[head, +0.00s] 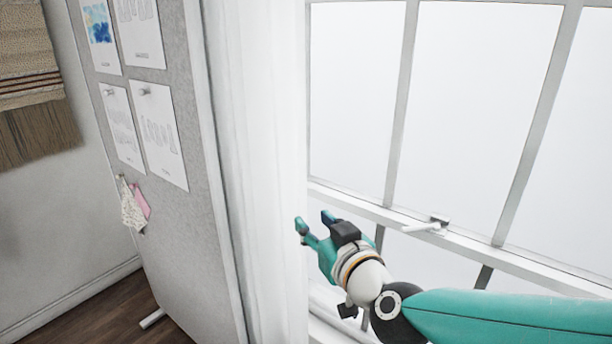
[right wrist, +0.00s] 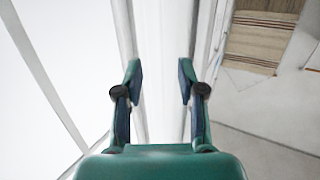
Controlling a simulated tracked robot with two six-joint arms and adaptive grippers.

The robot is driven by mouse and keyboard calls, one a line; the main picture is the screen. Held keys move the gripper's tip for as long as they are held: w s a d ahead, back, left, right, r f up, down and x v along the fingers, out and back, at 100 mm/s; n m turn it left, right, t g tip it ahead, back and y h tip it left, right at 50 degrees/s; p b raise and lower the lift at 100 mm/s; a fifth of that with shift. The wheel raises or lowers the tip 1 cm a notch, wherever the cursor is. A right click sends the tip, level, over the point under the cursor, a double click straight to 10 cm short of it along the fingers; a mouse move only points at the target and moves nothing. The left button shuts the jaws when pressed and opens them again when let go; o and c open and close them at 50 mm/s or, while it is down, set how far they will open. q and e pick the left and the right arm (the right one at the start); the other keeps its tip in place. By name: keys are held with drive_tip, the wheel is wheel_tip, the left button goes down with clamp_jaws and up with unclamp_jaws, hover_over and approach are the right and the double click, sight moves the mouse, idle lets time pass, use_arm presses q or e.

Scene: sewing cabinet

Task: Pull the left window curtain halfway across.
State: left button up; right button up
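The left window curtain (head: 262,150) is a white, sheer strip. It hangs straight down at the left side of the window (head: 470,110), beside the pinboard. My right gripper (head: 312,222) is at the curtain's right edge in the head view, with its fingers open and pointing left toward it. In the right wrist view the open fingers (right wrist: 160,85) stand apart, and the curtain (right wrist: 162,40) shows as a white vertical band beyond and between them. I cannot tell whether a finger touches the cloth. My left gripper is not in view.
A grey pinboard (head: 185,215) with pinned papers and cloth scraps stands close on the curtain's left. A window handle (head: 425,227) sticks out from the frame on the right. A woven hanging (head: 30,90) is on the left wall. Wooden floor (head: 110,315) shows below.

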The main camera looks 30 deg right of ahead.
sight(307, 165)
wheel_tip(307, 165, up, 5)
drive_tip(key=s+d+m+t+h, duration=0.1)
drive_tip(key=s+d, duration=0.2)
drive_tip(key=x, duration=0.5)
drive_tip(key=b+x, duration=0.1)
drive_tip(key=x, duration=1)
drive_tip(key=shift+w+r+b, duration=0.15)
drive_tip(key=shift+r+b, duration=0.15)
drive_tip(key=shift+b, duration=0.1)
clamp_jaws()
drive_tip(key=shift+a, duration=0.1)
